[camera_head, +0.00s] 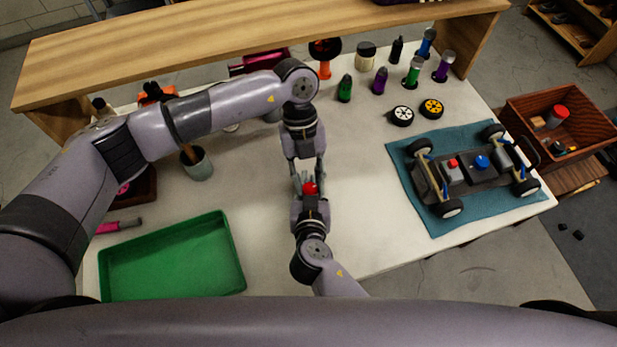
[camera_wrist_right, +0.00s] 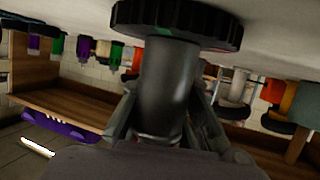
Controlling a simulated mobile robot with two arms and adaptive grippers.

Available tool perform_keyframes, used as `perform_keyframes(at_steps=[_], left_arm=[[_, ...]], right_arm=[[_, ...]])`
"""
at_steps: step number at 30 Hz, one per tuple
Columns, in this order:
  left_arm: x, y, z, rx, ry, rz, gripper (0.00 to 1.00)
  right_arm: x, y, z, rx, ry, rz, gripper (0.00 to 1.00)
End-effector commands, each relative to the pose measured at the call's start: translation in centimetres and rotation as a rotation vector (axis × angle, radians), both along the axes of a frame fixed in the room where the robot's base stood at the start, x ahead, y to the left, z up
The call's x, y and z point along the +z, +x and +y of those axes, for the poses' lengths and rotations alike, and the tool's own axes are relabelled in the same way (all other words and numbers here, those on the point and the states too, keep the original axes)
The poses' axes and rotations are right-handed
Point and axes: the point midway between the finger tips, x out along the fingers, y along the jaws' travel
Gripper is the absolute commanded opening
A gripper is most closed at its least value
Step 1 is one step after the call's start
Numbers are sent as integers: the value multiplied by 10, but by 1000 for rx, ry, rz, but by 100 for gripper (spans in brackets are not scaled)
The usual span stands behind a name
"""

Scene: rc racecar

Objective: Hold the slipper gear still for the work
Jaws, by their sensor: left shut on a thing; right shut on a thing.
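Both my grippers meet tip to tip over the middle of the table. My left gripper (camera_head: 306,174) comes from behind and is shut, but its own fingers hide what it holds. My right gripper (camera_head: 309,192) comes from the front. A small red part (camera_head: 310,188) shows between them. In the right wrist view, my right gripper (camera_wrist_right: 163,128) is shut on a grey cylinder (camera_wrist_right: 168,85). A dark toothed wheel (camera_wrist_right: 180,22), which looks like the slipper gear, sits at the cylinder's end. How the red part joins these is hidden.
A car chassis (camera_head: 465,170) stands on a blue mat (camera_head: 430,225) at the right. A green tray (camera_head: 170,255) lies at the front left. Bottles, including a purple one (camera_head: 380,80), and two wheels (camera_head: 431,108) stand at the back right. A wooden shelf (camera_head: 230,50) spans the back.

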Motion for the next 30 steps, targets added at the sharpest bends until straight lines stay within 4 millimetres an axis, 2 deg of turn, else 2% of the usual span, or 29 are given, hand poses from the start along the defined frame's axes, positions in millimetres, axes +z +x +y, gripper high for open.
perform_keyframes(at_steps=[9, 20, 21, 30], left_arm=[[1, 1, -4, -337, 4, -12, 0], [1, 0, -4, -379, 3, -12, 0], [1, 0, -4, -377, 3, -12, 28], [0, 0, -4, -376, 3, -12, 47]], right_arm=[[-3, -1, 0, 0, -2, 5, 0], [-3, -1, 0, 0, -2, 5, 0], [-2, -1, 0, 0, -2, 5, 0], [-2, -1, 0, 0, -2, 5, 0]])
